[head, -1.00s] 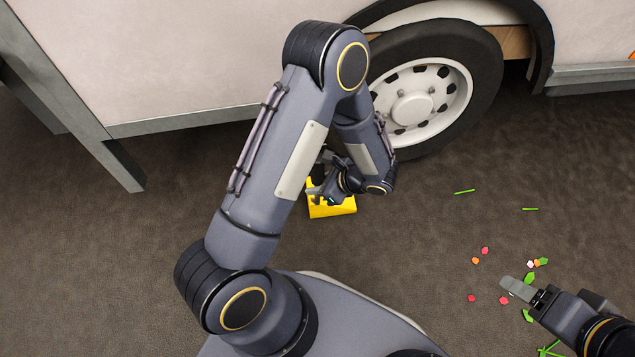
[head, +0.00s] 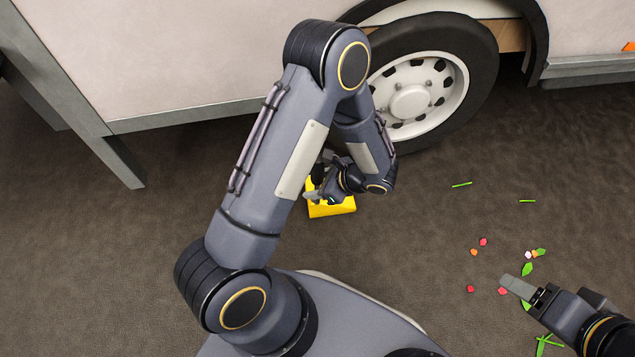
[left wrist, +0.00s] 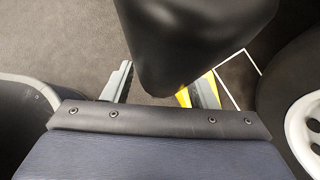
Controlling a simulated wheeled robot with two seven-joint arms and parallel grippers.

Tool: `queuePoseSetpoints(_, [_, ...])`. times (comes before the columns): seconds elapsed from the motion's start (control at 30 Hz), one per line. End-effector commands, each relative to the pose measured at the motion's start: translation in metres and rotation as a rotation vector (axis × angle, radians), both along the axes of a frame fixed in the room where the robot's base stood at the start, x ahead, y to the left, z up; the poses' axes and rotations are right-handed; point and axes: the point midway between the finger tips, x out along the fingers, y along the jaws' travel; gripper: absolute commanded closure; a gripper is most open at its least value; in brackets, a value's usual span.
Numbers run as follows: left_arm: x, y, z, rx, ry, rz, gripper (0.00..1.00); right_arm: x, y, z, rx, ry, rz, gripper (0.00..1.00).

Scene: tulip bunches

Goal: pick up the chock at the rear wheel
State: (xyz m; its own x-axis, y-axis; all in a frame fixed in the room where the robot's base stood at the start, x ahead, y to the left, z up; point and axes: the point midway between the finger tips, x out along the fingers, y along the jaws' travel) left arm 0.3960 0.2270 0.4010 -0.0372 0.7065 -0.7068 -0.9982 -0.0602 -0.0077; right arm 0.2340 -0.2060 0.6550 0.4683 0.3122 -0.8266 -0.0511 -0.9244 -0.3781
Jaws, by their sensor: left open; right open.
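The yellow chock (head: 335,209) lies on the dark ground just in front of the rear wheel (head: 437,88), partly hidden behind my left gripper. My left gripper (head: 314,188) is open over the chock, with its jaws low and close to it. In the left wrist view, the two grey fingers of my left gripper (left wrist: 162,88) stand well apart. Yellow parts of the chock (left wrist: 184,97) show beside the right-hand finger, and a large dark shape hides much between the fingers. I cannot tell whether they touch the chock. My right gripper (head: 515,288) is open and empty at the lower right.
The pale vehicle body (head: 180,50) stands at the back, with a grey support leg (head: 120,160) at the left. Pink and orange petals (head: 483,242) and green stem pieces (head: 461,184) are scattered on the right. The ground between chock and petals is clear.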

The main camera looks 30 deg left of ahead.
Motion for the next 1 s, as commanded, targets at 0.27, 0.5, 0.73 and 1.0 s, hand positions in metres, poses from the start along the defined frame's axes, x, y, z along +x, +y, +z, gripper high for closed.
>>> queuePoseSetpoints(0.27, [0.001, -0.006, 0.008, -0.001, -0.001, -0.001, 0.47, 0.0, 0.0, 0.005, 0.0, 0.0, 0.0, 0.35])
queuePoseSetpoints(0.5, [0.003, -0.035, 0.038, -0.002, -0.003, -0.003, 0.47, 0.0, 0.0, 0.021, 0.0, 0.0, 0.0, 0.35])
queuePoseSetpoints(0.73, [0.003, -0.053, 0.054, 0.0, -0.001, -0.001, 0.47, 0.0, 0.0, 0.028, 0.0, 0.0, 0.0, 0.35])
queuePoseSetpoints(1.0, [0.003, -0.055, 0.055, 0.0, 0.0, 0.0, 0.47, 0.0, 0.0, 0.028, 0.0, 0.0, 0.0, 0.35])
